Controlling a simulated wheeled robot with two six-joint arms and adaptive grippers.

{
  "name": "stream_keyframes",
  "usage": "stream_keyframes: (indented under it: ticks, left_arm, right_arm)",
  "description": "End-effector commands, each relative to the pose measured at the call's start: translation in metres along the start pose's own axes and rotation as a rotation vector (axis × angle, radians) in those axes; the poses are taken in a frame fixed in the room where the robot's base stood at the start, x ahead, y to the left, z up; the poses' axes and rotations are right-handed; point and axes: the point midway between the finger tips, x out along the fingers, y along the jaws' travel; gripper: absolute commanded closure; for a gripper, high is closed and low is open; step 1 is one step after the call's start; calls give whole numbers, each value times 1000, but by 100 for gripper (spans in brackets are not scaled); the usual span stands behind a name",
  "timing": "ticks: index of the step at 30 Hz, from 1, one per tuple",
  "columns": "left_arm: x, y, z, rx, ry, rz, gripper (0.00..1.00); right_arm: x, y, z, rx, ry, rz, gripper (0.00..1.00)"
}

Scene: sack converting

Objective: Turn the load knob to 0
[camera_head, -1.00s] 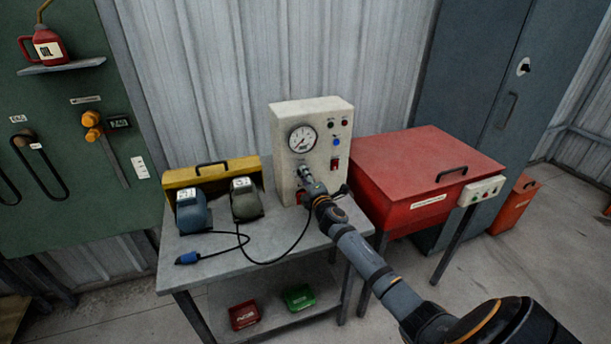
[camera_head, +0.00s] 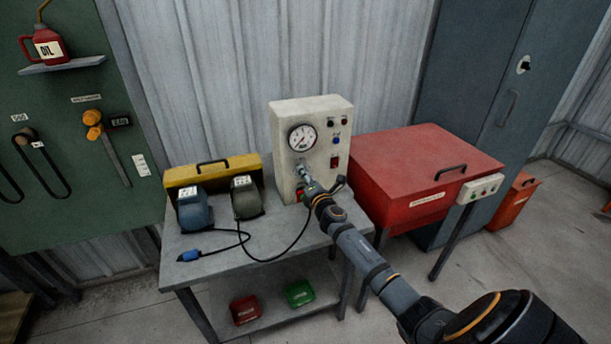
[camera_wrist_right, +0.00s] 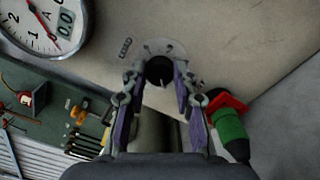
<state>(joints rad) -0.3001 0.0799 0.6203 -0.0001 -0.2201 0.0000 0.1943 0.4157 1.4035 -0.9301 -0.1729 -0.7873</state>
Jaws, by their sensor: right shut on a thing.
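The load knob (camera_wrist_right: 160,70) is a round dark knob on the front panel of the cream test box (camera_head: 325,155). In the right wrist view it sits between the two fingers of my right gripper (camera_wrist_right: 160,88), which is shut on it. A printed scale with marks surrounds the knob. In the head view the right gripper (camera_head: 304,174) reaches the panel just below the gauge, and the knob is hidden there. The dial gauge (camera_head: 302,139) also shows in the wrist view (camera_wrist_right: 40,22), with a red needle and a small display reading 0.0. My left gripper is not in view.
A blue motor (camera_head: 193,208) and a grey-green motor (camera_head: 246,197) stand on the grey table (camera_head: 205,270), with a black cable and blue plug. A yellow case (camera_head: 215,172) lies behind them. A red chest (camera_head: 425,165) stands right of the box.

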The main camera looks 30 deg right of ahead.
Motion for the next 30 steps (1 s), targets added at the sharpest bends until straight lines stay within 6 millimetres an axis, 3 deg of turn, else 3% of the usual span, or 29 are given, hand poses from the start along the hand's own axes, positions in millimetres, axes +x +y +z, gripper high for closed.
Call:
stream_keyframes:
  ticks: [7,8,13,23,26,30]
  left_arm:
    - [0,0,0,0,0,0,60]
    - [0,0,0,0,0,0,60]
    - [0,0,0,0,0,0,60]
    - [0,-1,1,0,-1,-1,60]
    - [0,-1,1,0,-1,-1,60]
    - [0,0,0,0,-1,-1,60]
  right_arm:
    - [0,-1,-1,0,1,-1,100]
    - [0,-1,-1,0,1,-1,70]
    - [0,-1,-1,1,1,-1,48]
    - [-4,-1,0,0,1,-1,48]
    - [-18,-2,-1,-2,2,-2,48]
    - [-52,-2,-1,-4,4,-2,48]
